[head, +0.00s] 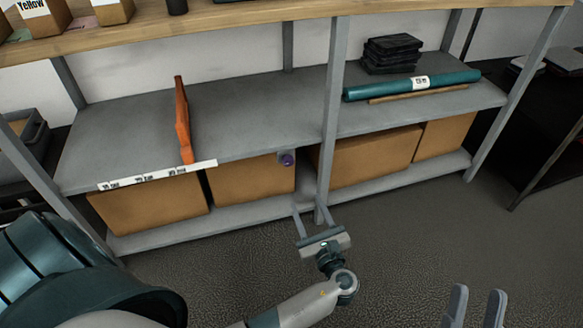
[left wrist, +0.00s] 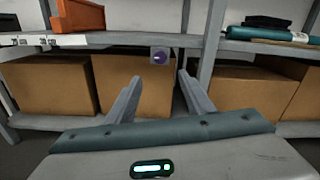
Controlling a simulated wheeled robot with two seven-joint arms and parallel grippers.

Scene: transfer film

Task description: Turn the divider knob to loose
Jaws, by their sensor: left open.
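The knob (head: 286,159) is a small purple disc on a grey plate, just under the front edge of the middle shelf. It also shows in the left wrist view (left wrist: 159,57), with a pale mark across its face. An orange divider (head: 183,122) stands upright on the shelf to the left of the knob. My left gripper (head: 309,210) is open and empty, in front of and below the knob, apart from it. In the left wrist view the knob appears beyond and above the two fingertips. My right gripper (head: 476,303) shows two separated, empty fingers at the bottom right.
A white label strip (head: 158,176) runs along the shelf edge at left. Cardboard boxes (head: 254,182) fill the lower shelf. A grey post (head: 330,110) stands just right of the knob. A teal roll (head: 411,85) and black stack (head: 391,52) lie on the right shelf.

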